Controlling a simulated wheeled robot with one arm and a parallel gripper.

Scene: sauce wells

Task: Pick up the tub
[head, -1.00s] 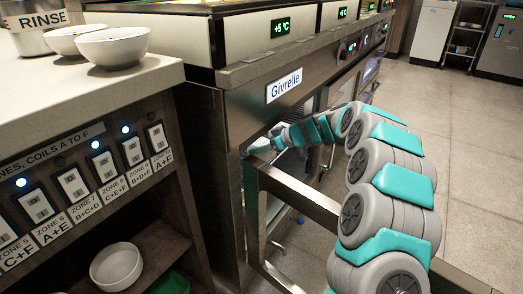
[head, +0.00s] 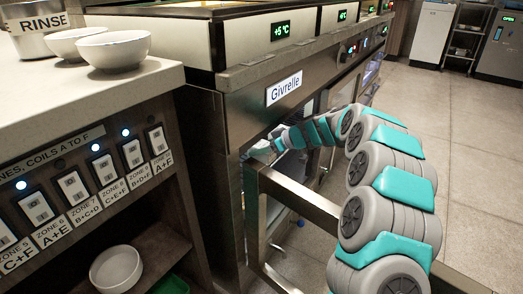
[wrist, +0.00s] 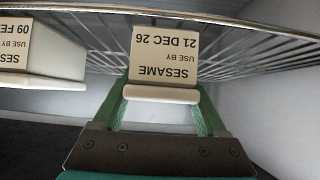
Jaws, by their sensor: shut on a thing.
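A tub (wrist: 160,93) with a pale rim and a tan label reading "SESAME, USE BY 21 DEC 26" shows in the wrist view, its print upside down in the picture. My gripper (wrist: 160,104) has its two green fingers at either side of the tub and is shut on it. In the head view my gripper end reaches into the opening in the front of the steel unit marked Givrelle; its fingertips and the tub are hidden there.
A second white tub (wrist: 50,75), labelled SESAME with a date starting 09 FE, is at the left of the wrist view. A wire shelf (wrist: 235,45) runs behind both tubs. In the head view, a steel door frame (head: 300,196) stands close under my arm.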

